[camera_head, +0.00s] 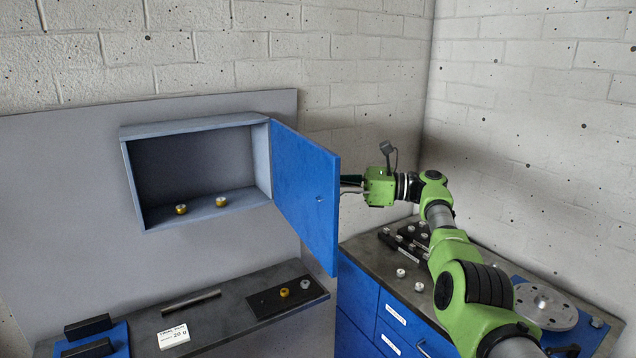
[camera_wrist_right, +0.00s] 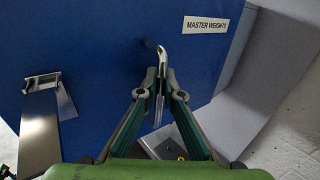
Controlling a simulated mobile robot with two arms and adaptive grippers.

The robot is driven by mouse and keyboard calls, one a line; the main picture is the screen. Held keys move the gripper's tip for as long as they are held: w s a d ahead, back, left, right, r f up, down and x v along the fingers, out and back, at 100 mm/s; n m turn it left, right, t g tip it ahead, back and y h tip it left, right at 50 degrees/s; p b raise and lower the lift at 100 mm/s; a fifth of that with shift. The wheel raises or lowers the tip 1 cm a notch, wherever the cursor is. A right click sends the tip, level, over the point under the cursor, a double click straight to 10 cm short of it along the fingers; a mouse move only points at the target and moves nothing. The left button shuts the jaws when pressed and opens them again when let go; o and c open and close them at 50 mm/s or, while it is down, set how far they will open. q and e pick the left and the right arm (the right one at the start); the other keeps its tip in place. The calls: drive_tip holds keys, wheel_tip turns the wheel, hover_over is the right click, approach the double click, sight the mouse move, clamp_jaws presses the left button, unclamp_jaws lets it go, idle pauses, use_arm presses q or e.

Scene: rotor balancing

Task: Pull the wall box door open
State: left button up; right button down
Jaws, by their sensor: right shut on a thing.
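The wall box (camera_head: 215,217) is a grey open-fronted box on a grey panel. Its blue door (camera_head: 305,190) stands swung open at the box's right side; in the right wrist view the door (camera_wrist_right: 100,50) carries a "MASTER WEIGHTS" label (camera_wrist_right: 206,24). Two small brass-coloured weights (camera_head: 181,209) (camera_head: 222,201) sit inside on the box floor. My right gripper (camera_wrist_right: 160,75) is shut on the door's metal handle (camera_wrist_right: 162,53). In the head view my right gripper (camera_head: 352,184) is at the door's outer face, its fingertips partly hidden by the door. My left gripper is not in view.
Below the box a dark shelf (camera_head: 235,310) holds a metal rod (camera_head: 190,300), a "20 g" card (camera_head: 172,336) and a black pad (camera_head: 265,302) with two small parts. At right, a bench (camera_head: 375,262) holds small weights and a round disc (camera_head: 545,306). A brick wall stands behind.

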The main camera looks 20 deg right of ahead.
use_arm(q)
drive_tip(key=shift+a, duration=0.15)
use_arm(e)
drive_tip(key=shift+f, duration=0.25)
drive_tip(key=c, duration=2.2)
unclamp_jaws()
drive_tip(key=shift+d, duration=0.1)
drive_tip(key=shift+s+d+r, duration=0.1)
drive_tip(key=shift+r, duration=0.05)
drive_tip(key=v, duration=1.2)
